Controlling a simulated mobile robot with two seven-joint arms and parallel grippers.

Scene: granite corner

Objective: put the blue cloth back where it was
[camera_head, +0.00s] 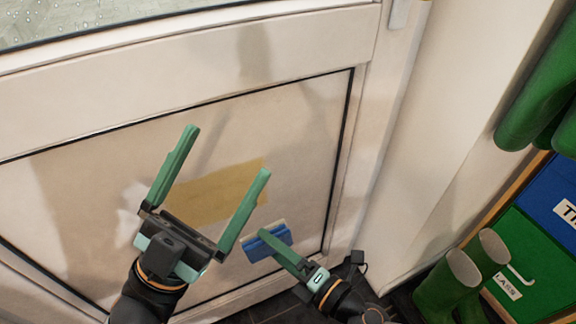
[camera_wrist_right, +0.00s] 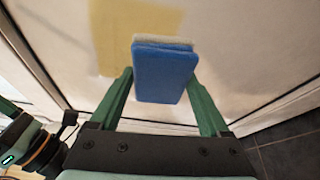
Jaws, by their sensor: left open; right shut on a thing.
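The blue cloth (camera_head: 256,249) looks like a thick blue block with a pale layer on its far side. My right gripper (camera_head: 270,243) is shut on it and holds it in front of the lower door panel. In the right wrist view the cloth (camera_wrist_right: 163,75) sits between the two green fingers, its pale edge toward the panel. I cannot tell whether it touches the panel. My left gripper (camera_head: 227,152) is open and empty, higher and to the left, in front of a tan patch (camera_head: 215,192) on the panel.
The white door (camera_head: 300,110) fills most of the head view. Green boots (camera_head: 447,285) stand at the lower right, beside green (camera_head: 520,262) and blue (camera_head: 552,205) labelled boxes. More green items (camera_head: 540,95) hang at the upper right. A dark tiled floor (camera_wrist_right: 297,155) shows in the right wrist view.

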